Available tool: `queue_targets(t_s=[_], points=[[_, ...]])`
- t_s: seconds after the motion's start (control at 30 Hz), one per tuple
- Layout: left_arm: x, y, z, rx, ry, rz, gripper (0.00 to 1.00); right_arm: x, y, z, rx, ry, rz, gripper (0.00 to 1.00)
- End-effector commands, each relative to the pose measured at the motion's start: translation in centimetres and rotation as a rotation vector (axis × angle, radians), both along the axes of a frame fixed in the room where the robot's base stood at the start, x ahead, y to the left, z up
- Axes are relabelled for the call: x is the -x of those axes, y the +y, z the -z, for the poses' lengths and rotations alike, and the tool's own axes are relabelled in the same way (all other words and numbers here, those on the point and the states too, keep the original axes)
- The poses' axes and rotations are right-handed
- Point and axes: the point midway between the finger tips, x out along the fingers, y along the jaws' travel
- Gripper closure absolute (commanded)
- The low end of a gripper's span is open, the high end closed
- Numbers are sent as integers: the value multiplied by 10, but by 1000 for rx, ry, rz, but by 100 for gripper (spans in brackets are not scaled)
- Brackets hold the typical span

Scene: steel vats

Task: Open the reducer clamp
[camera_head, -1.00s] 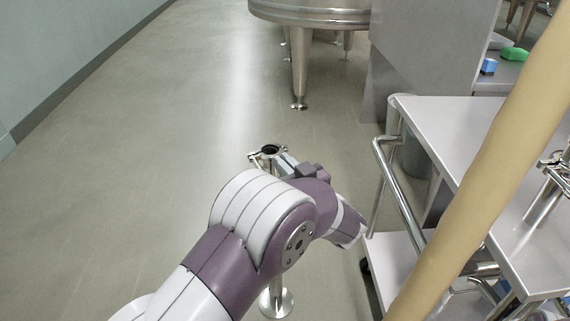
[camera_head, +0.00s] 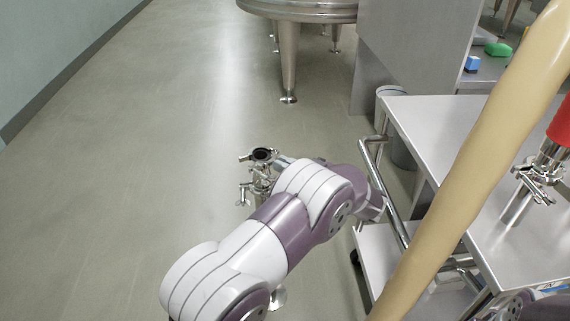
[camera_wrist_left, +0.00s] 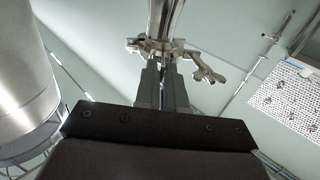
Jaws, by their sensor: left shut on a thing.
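A steel pipe stand (camera_head: 279,298) with a dark open top rises from the floor, partly behind my left arm. Metal clamp fittings (camera_head: 245,190) sit on its upper part. My left gripper in the left wrist view (camera_wrist_left: 164,70) is shut on a part of a metal clamp (camera_wrist_left: 187,56) around a steel pipe (camera_wrist_left: 165,18). The clamp's screw and nut stick out to the right there. In the head view my arm hides most of the gripper. Another clamp (camera_head: 540,182) sits on a pipe with a red part (camera_head: 562,124) at the right. My right gripper is not seen.
A grey cart (camera_head: 425,113) with a tubular handle stands right of my left arm. A thick tan hose or pole (camera_head: 470,165) crosses the right side. A steel vat (camera_head: 300,10) stands at the back. The floor at left is clear.

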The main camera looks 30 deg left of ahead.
Motion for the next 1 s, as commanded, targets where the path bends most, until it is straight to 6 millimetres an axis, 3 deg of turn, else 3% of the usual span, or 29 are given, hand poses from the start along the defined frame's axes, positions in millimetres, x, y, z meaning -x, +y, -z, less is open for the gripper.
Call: queue_targets(t_s=[0.03, 0.1, 0.13, 0.47, 0.57, 0.7, 1.0], points=[[0, 0, 0, 0, 1, 0, 100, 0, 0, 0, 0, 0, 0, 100], [0, 0, 0, 0, 1, 1, 74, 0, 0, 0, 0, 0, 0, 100], [0, 0, 0, 0, 1, 1, 69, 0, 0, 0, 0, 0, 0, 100], [0, 0, -4, 0, 0, 2, 69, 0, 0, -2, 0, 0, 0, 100], [0, 0, -17, 0, -1, 2, 69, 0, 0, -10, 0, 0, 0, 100], [0, 0, -49, 1, -3, 1, 69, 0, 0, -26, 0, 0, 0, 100], [2, -70, -85, 1, 0, 5, 69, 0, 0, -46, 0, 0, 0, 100]])
